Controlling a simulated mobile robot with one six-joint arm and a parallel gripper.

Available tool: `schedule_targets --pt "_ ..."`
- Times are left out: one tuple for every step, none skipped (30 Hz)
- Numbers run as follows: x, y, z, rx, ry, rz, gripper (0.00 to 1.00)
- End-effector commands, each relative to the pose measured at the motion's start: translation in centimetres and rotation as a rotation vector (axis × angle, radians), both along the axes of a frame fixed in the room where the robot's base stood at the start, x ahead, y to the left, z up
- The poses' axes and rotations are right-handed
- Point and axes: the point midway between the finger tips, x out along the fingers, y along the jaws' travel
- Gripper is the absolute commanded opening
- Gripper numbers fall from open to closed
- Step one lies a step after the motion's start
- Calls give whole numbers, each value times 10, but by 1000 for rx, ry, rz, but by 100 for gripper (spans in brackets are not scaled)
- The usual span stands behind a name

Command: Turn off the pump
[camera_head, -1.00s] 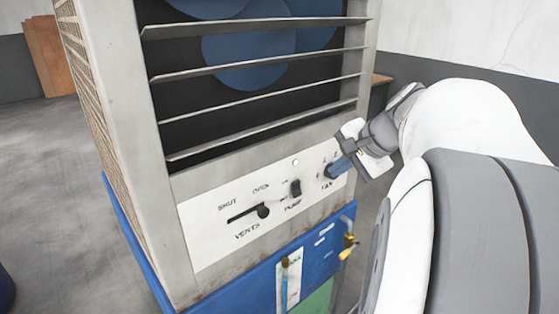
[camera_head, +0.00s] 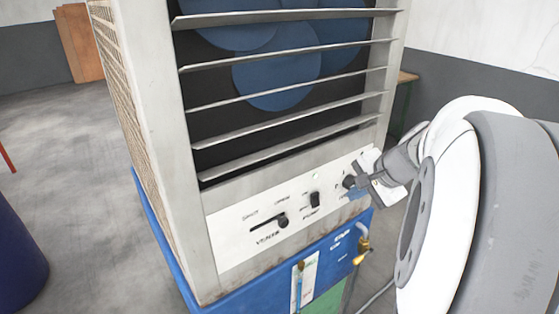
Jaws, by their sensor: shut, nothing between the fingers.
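The pump switch (camera_head: 314,199) is a small black rocker on the white control panel (camera_head: 235,245) of a tall cooler, above the label PUMP. I cannot tell which way it is set. To its left is the black vents slider (camera_head: 281,220), and to its right is the dark fan knob (camera_head: 349,182). My gripper (camera_head: 357,184) comes in from the right with its fingers shut and empty. Its tips are at the fan knob, to the right of the pump switch and apart from it. I cannot tell whether they touch the knob, which they partly cover.
Slanted metal louvres (camera_head: 280,95) jut out above the panel. Below it a blue tank (camera_head: 330,262) carries a brass tap (camera_head: 362,246) and a sight tube (camera_head: 298,285). A blue drum (camera_head: 20,245) stands at far left. The floor between is clear.

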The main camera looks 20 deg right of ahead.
Motion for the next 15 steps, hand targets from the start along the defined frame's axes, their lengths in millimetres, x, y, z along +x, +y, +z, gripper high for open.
schedule_targets --pt "0 0 1 -1 2 0 0" --pt "0 0 0 -1 3 0 0" --pt "-1 0 -1 -2 3 -1 0" --pt "0 0 -1 -2 3 -1 0" --pt "0 0 -1 -2 3 -1 0" --pt "0 0 -2 -2 3 -1 0" --pt "0 0 -2 -2 3 -1 0" --pt "0 0 -2 -2 3 -1 0" --pt "0 0 -2 -2 3 -1 0" --pt "0 0 -2 -2 3 -1 0" --pt "0 0 -2 -2 3 -1 0" --pt "0 0 -2 -2 3 -1 0" --pt "1 1 -3 -1 3 0 0" --pt "2 1 -5 -1 3 0 0" --pt "3 2 -8 0 3 1 0"
